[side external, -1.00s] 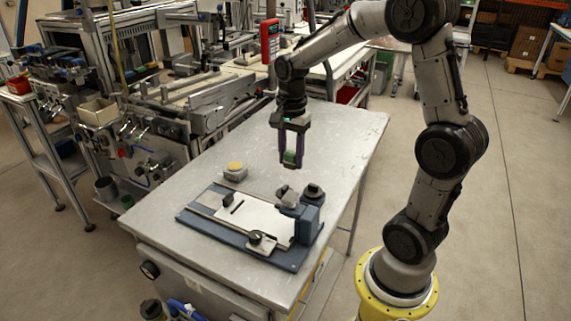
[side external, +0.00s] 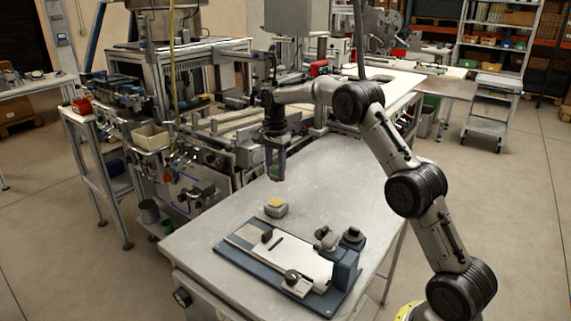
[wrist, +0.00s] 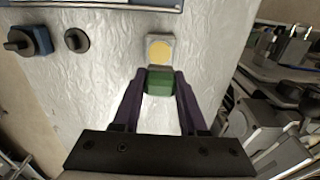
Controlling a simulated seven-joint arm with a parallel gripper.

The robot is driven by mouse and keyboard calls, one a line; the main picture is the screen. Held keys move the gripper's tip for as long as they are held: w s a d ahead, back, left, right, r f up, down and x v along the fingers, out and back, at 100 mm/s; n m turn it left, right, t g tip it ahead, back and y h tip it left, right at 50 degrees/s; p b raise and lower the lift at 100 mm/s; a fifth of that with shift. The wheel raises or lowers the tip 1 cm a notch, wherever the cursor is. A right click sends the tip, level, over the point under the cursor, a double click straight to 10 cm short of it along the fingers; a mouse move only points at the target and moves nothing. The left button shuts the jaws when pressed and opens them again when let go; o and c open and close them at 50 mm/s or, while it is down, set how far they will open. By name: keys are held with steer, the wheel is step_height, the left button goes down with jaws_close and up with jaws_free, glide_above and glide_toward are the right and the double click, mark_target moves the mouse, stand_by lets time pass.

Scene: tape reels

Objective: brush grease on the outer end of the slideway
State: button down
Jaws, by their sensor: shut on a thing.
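My gripper (side external: 276,178) is above the table, behind the small grey pot with a yellow top (side external: 276,207). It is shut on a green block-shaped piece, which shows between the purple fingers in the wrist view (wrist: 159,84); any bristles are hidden. In the wrist view the pot (wrist: 160,49) lies just beyond the fingertips, apart from the green piece in the picture. The slideway fixture (side external: 262,251), a pale plate on a dark blue base with black knobs, lies on the near part of the table. Which end is the outer one I cannot tell.
A blue block with a black knob (side external: 352,236) stands at the right of the fixture, with a second dark knob (side external: 325,238) beside it. The metal table (side external: 335,160) is bare behind the pot. Machinery (side external: 205,150) stands close along its left side.

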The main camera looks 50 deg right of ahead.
mark_target(276, 202)
steer(key=shift+a+f, duration=0.1)
steer(key=shift+f, duration=3.3)
steer(key=shift+f, duration=0.65)
steer(key=shift+r, duration=0.1)
steer(key=shift+r, duration=3.5)
